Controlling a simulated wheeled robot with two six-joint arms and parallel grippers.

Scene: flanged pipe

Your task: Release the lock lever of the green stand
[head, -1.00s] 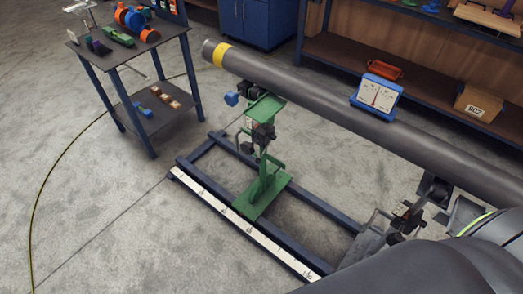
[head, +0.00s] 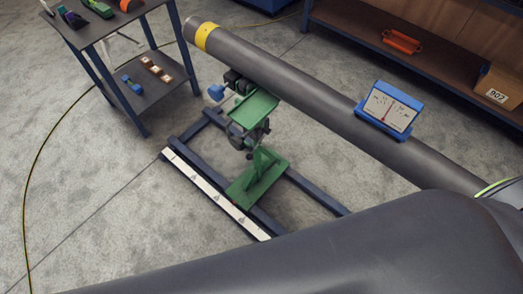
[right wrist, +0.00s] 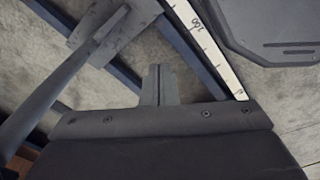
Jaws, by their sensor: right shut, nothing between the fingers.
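The green stand (head: 258,182) stands on the blue rail frame in the head view, under the near left end of the grey pipe (head: 290,88). Its upper part has a green plate and dark fittings, with a blue knob (head: 216,92) at its left. Which small part is the lock lever I cannot tell at this size. My right gripper (right wrist: 158,72) shows in the right wrist view, fingers together and empty, above the floor near the rail frame. It is not visible in the head view, where a large dark arm link of mine fills the lower right. My left gripper is not in view.
A blue gauge (head: 388,108) sits on the pipe. A white scale strip (head: 210,190) runs along the frame's front rail. A cart (head: 150,97) stands at left, shelving (head: 420,62) behind. In the right wrist view, a grey plate with a post (right wrist: 112,32) lies close by.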

